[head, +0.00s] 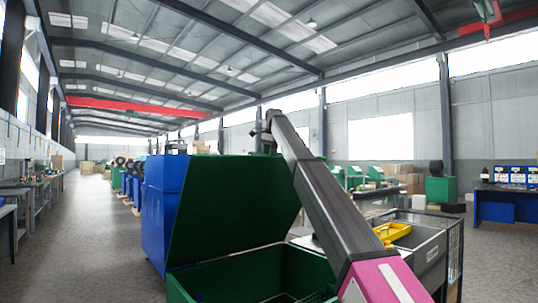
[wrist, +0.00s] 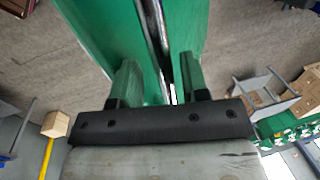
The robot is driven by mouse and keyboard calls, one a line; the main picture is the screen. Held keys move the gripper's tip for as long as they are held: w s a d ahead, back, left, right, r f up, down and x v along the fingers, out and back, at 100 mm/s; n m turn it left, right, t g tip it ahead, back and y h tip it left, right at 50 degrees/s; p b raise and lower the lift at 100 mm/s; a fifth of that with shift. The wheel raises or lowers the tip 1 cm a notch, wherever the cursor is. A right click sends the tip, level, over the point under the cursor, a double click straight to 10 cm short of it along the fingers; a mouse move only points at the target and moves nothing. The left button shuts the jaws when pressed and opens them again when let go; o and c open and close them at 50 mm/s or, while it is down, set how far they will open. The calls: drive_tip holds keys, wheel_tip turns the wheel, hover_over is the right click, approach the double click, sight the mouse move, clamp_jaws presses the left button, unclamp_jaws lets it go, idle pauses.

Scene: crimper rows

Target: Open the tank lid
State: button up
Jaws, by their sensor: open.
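The green tank (head: 215,283) stands in front of me in the head view, its opening showing dark green inside. Its large green lid (head: 235,205) is raised steeply above the opening, hinged side low. My arm reaches up along the lid's right side, and its end is near the lid's top edge, where the gripper is mostly hidden. In the wrist view my gripper (wrist: 157,78) is open, with its two fingers apart. Green surfaces (wrist: 110,35) with a narrow dark and shiny gap lie right beyond and between the fingers. I cannot tell whether the fingers touch them.
A blue machine body (head: 163,205) stands directly behind the lid. Workbenches (head: 38,200) line the left wall. The grey floor (head: 85,245) at left is clear.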

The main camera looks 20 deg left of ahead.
drive_tip(key=shift+r, duration=0.1)
drive_tip(key=w+a+r, duration=0.5)
drive_tip(key=a+r, duration=0.2)
drive_tip(key=r, duration=0.1)
drive_tip(key=shift+r, duration=0.3)
idle(1.1)
drive_tip(key=shift+a, duration=0.1)
